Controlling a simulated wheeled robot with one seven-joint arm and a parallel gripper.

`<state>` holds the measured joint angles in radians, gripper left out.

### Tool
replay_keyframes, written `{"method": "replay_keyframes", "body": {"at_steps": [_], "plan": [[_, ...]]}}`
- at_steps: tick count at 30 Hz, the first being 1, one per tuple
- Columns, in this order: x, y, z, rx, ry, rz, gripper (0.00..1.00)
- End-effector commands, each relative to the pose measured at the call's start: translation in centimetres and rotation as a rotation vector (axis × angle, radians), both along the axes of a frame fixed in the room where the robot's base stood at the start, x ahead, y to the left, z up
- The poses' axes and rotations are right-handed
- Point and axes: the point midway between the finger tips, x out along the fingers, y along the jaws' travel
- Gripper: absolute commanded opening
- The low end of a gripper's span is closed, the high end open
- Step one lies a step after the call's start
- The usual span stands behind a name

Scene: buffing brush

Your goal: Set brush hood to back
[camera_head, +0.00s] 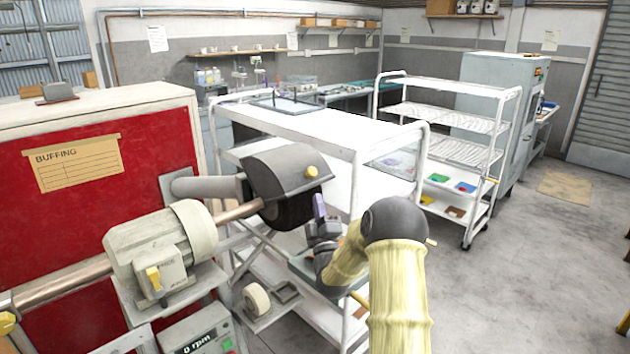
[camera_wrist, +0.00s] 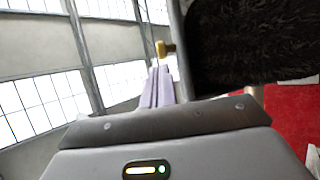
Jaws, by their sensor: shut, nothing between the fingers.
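The dark grey brush hood (camera_head: 285,165) covers the top of the black round brush (camera_head: 290,210) in the head view. A yellow knob (camera_head: 311,171) sits on the hood's near right side. In the wrist view the yellow knob (camera_wrist: 164,48) is just beyond my fingertips, and the dark bristles of the brush (camera_wrist: 250,45) fill the upper right. My gripper (camera_head: 319,205) has lilac fingers and is just below and right of the knob. The fingers also show in the wrist view (camera_wrist: 158,84), closed together with nothing between them. They appear apart from the knob, though the gap is hard to judge.
The buffing motor (camera_head: 160,250) and its shaft stand left of the brush, with a 0 rpm display below. A red cabinet (camera_head: 150,155) is behind. A white cart (camera_head: 330,125) stands close behind the hood.

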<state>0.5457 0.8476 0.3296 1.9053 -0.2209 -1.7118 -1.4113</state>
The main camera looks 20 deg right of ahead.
Motion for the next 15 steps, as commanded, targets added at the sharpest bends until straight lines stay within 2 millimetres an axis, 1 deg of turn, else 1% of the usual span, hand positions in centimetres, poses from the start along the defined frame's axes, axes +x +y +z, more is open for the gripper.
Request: {"method": "replay_keyframes", "body": {"at_steps": [1,6,10,15], "plan": [[0.7,-0.2,0.9,0.001,-0.003,0.0,0.0],[3.0,-0.7,2.5,0.002,-0.002,-0.002,0.0],[4.1,-1.0,3.0,0.001,0.0,-0.001,0.0],[4.6,-1.0,3.2,0.0,0.0,0.0,0.0]]}}
